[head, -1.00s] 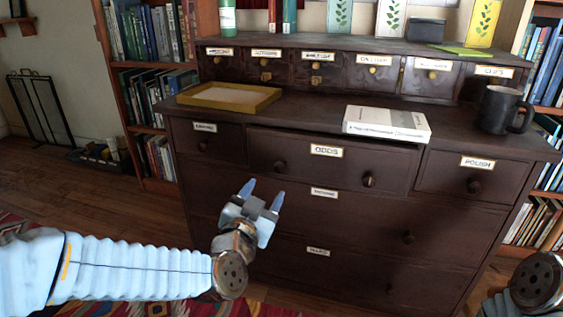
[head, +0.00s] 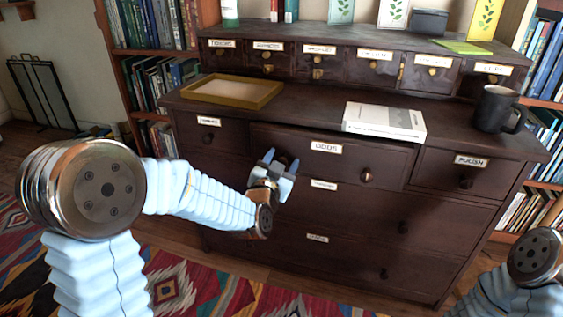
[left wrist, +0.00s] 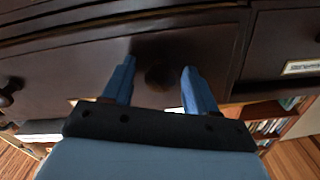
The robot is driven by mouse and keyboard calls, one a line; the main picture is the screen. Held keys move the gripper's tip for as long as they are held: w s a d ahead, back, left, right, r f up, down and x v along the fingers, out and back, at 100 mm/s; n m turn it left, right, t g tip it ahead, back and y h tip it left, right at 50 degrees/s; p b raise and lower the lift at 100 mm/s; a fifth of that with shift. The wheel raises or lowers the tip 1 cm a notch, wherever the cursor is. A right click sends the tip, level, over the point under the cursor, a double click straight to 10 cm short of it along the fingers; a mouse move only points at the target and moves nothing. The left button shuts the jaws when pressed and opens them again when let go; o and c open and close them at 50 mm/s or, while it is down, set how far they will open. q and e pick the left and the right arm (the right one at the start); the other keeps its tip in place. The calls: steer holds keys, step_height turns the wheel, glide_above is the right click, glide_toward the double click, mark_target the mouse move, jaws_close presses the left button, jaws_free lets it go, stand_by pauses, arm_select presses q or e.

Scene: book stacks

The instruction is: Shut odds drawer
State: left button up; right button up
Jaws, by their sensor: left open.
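The odds drawer (head: 335,165) is the wide dark-wood drawer in the dresser's middle, with a white "ODDS" label. Its front stands out a little from the dresser, with a dark gap along its top edge. Its right knob (head: 367,175) shows; its left knob is hidden behind my left gripper in the head view. My left gripper (head: 281,162) is open in front of the drawer's left part. In the left wrist view a round dark knob (left wrist: 160,76) shows between its apart fingers; contact cannot be told. My right gripper is out of view.
A white book (head: 384,121) lies on the dresser top above the drawer. A shallow yellow tray (head: 265,97) is at left, a black mug (head: 497,110) at right. The polish drawer (head: 460,178) is beside the odds drawer. A patterned rug (head: 190,285) lies in front.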

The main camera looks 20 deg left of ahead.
mark_target(284, 153)
arm_select(q)
jaws_close()
steer(key=shift+w+d+b, duration=0.1)
steer(key=shift+w+b, duration=0.45)
steer(key=shift+w, duration=1.6)
steer(key=shift+w+r, duration=0.1)
steer(key=shift+r, duration=0.1)
jaws_free()
steer(key=shift+a, duration=0.2)
